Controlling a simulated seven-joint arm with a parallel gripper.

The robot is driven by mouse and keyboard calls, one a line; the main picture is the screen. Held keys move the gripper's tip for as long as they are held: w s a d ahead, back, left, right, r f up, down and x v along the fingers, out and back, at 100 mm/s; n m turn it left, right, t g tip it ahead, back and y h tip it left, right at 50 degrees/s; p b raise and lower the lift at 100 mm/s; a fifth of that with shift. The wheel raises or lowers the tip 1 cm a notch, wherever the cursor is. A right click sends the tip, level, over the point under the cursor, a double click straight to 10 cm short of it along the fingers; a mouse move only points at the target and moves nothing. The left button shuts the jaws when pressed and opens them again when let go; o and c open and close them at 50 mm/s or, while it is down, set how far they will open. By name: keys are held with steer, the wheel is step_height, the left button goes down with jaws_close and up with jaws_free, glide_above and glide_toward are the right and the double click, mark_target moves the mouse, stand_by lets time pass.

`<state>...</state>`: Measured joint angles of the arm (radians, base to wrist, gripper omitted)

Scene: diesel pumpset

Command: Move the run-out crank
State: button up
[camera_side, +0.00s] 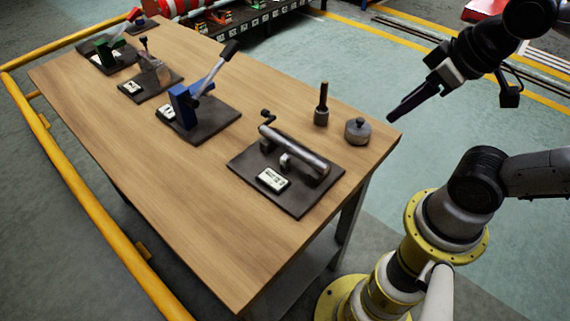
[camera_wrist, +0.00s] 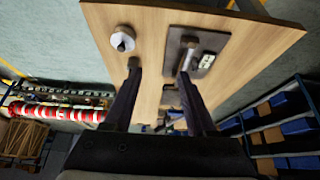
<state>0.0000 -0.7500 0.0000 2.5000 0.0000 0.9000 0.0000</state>
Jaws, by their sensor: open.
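A grey metal crank (camera_side: 294,150) is mounted on a dark plate (camera_side: 302,202) at the near right end of the wooden table. Its arm rises to a dark knob at the upper left, and a white label lies on the plate. I cannot read the label. In the wrist view the crank's metal body (camera_wrist: 188,56) is at upper right, partly hidden by a finger. My gripper (camera_side: 391,119) is in the air to the right of the table and apart from the crank. In the wrist view its two fingers (camera_wrist: 160,72) are spread with nothing held between them.
A pestle-like tool (camera_side: 321,108) and a round lidded pot (camera_side: 357,131) stand behind the crank plate. A blue lever device (camera_side: 182,106) and other plate-mounted devices stand farther along the wooden table (camera_side: 150,180). A yellow rail (camera_side: 75,180) runs along the left side.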

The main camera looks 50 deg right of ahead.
stand_by(0.3)
steer(key=w+r+m+g+h, duration=0.2)
steer(key=w+r, duration=0.9)
steer(key=w, duration=0.4)
steer(key=n+g+h, duration=0.1)
steer(key=n+g, duration=0.1)
steer(key=g, duration=0.2)
glide_above(265, 111)
steer(key=a, duration=0.4)
step_height(265, 111, down, 14)
steer(key=r, duration=0.1)
steer(key=x, duration=1.3)
steer(key=shift+w+d+f, duration=0.15)
steer(key=shift+w+f, duration=0.1)
steer(key=shift+f, duration=0.1)
